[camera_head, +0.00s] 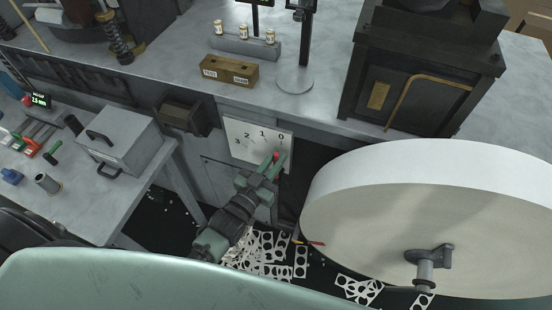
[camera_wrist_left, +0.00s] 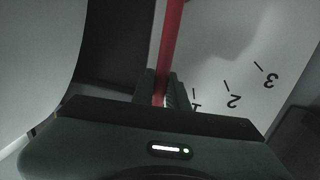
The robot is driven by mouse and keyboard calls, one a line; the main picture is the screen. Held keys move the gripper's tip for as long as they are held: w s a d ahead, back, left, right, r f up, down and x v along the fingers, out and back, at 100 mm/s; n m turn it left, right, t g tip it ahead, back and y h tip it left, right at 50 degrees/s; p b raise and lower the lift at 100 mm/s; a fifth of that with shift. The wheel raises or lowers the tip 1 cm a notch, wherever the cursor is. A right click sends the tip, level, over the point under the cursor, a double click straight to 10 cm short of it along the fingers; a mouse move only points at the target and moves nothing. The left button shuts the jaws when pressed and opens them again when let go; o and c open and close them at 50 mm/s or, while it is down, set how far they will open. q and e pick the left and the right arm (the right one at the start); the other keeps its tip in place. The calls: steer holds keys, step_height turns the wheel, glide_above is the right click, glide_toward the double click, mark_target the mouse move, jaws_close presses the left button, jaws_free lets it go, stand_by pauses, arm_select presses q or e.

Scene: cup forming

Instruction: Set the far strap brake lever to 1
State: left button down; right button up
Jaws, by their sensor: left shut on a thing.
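The far strap brake's white scale plate (camera_head: 245,137) is on the bench front, marked 3, 2, 1, 0 from left to right in the head view. My left gripper (camera_head: 275,162) is at the plate's lower right, below the 0 and 1 marks, shut on the red lever (camera_head: 276,155). In the left wrist view the red lever (camera_wrist_left: 171,45) runs up from between the fingers of my left gripper (camera_wrist_left: 161,88). There the plate (camera_wrist_left: 225,55) shows 3, 2 and a partly covered 1 beside the fingers; 0 is not visible. The lever's exact setting is unclear. My right gripper is not in view.
A large pale wheel (camera_head: 420,215) with a crank handle (camera_head: 428,257) stands close right of my left gripper. Punched strip scraps (camera_head: 265,250) lie on the floor below. A small red-and-yellow piece (camera_head: 312,242) shows near them. A grey box (camera_head: 118,140) sits on the left table.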

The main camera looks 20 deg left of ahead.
arm_select(q)
steer(key=a+n, duration=0.1)
steer(key=a+f+n+b, duration=0.1)
steer(key=a+n, duration=0.1)
steer(key=shift+t, duration=0.3)
steer(key=shift+a+r+n, duration=0.1)
steer(key=shift+a+n, duration=0.25)
steer(key=shift+n, duration=0.15)
steer(key=c, duration=1.4)
jaws_free()
steer(key=b+v, duration=0.1)
steer(key=v, duration=0.6)
steer(key=shift+s, duration=0.35)
